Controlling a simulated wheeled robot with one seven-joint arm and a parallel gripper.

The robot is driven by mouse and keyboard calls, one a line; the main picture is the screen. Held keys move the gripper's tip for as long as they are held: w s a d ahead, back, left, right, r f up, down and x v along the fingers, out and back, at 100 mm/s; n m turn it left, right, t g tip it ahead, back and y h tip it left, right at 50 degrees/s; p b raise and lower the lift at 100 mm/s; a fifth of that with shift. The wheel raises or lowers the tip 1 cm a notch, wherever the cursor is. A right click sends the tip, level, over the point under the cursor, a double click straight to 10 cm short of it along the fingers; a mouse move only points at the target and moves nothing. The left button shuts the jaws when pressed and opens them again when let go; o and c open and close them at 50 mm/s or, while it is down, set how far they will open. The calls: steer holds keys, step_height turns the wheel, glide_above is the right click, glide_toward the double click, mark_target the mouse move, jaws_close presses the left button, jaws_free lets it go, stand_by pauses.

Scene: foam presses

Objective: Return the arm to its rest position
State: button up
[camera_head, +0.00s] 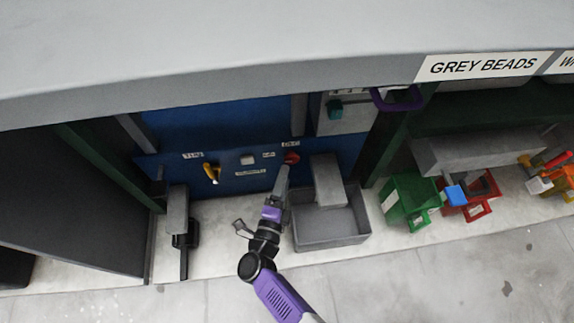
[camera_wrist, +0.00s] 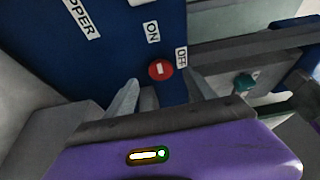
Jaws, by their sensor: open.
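My gripper (camera_wrist: 163,92) is open and empty in the wrist view, its two fingers on either side below a red round knob (camera_wrist: 161,70) beside the ON and OFF labels. In the head view my purple and black arm reaches up from the bottom centre, and my gripper (camera_head: 283,180) is just below the red knob (camera_head: 291,158) on the blue panel (camera_head: 228,172). I cannot tell whether the fingers touch the knob.
A grey open bin (camera_head: 330,228) stands right of my gripper. A yellow lever (camera_head: 212,173) is on the panel to the left. Green (camera_head: 402,197) and red (camera_head: 478,207) containers stand further right. The floor (camera_head: 450,280) in front is clear.

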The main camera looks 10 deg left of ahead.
steer(key=shift+s+a, duration=0.1)
steer(key=shift+s, duration=0.95)
